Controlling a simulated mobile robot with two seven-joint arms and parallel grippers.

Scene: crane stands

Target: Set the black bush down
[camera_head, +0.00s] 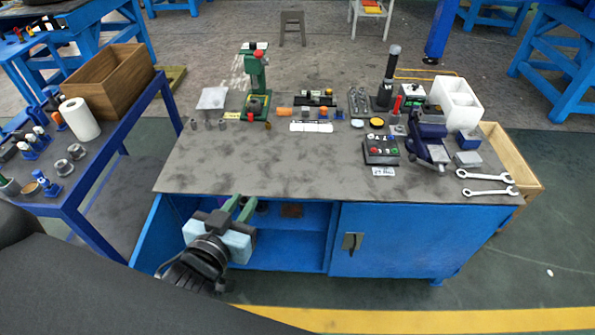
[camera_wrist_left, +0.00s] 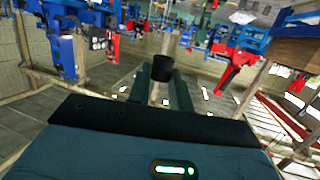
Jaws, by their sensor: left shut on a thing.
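My left gripper (camera_head: 243,203) is in front of the bench's front edge, by the open part of the blue cabinet. Its green fingers also show in the left wrist view (camera_wrist_left: 162,76), shut on the black bush (camera_wrist_left: 162,68). The bush is a small dark cylinder held at the fingertips, with its upper part clear of them. In the head view I cannot clearly make out the bush. My right gripper is not in view.
The grey bench top (camera_head: 250,172) is clear along its front left and middle. A green press (camera_head: 257,75), a black button box (camera_head: 381,150), a blue vise (camera_head: 430,140) and wrenches (camera_head: 488,184) stand or lie farther back and right. A blue side table (camera_head: 95,175) is at left.

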